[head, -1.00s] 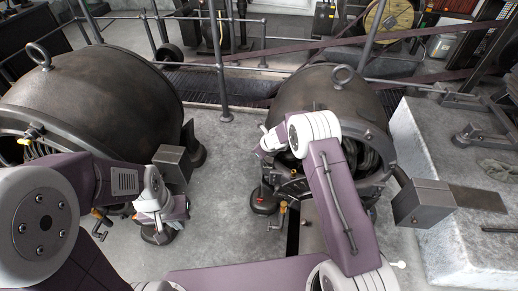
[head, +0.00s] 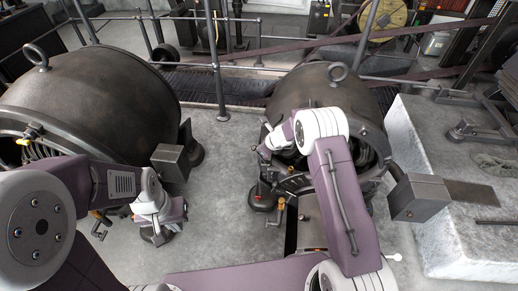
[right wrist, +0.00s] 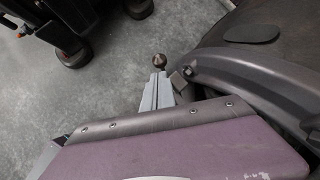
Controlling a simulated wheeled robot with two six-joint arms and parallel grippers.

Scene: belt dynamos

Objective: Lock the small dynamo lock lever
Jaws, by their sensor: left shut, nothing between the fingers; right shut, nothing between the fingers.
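The small dynamo (head: 310,88) is the dark drum at the right of the head view, with a ring on top. In the right wrist view, a round metal knob (right wrist: 160,60), which looks like the end of its lock lever, shows just past the tips of my right gripper (right wrist: 157,82). The lever's shaft is hidden, and I cannot tell whether they touch. My right gripper (head: 265,153) is shut at the dynamo's front left, partly behind my arm in the head view. My left gripper (head: 160,225) is shut and empty over the floor.
A larger dark dynamo (head: 95,90) stands at the left. A pale stone block (head: 430,235) stands at the right. Brass-handled cranks (head: 280,203) are low by the small dynamo. Grey floor (head: 225,200) is open between the dynamos. Railings (head: 222,70) run behind.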

